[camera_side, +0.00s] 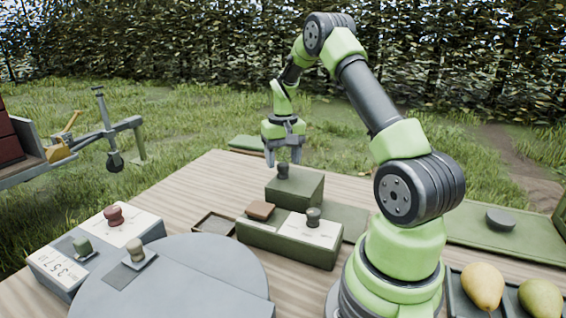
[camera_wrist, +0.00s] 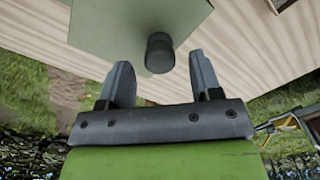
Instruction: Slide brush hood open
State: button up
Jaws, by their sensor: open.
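The brush hood (camera_side: 305,190) is a green box on the wooden table, with a dark round knob (camera_side: 283,172) standing on its top. In the wrist view the hood (camera_wrist: 110,25) fills the upper middle and its knob (camera_wrist: 159,55) lies between the lines of the two fingers, just past their tips. My gripper (camera_side: 284,161) points down with its jaws apart and empty, directly above the knob. It also shows in the wrist view (camera_wrist: 158,68). I cannot tell whether the fingertips reach down beside the knob. What lies inside the hood is hidden.
A green block (camera_side: 284,243) with a brown pad (camera_side: 261,210) and a dark stamp (camera_side: 313,217) stands in front of the hood. A shallow tray (camera_side: 214,224) sits left of the block.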

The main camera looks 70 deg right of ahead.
jog(key=shift+f, duration=0.7)
grip_shut()
jog(key=s, duration=1.1)
jog(key=shift+s, duration=0.1)
grip_release()
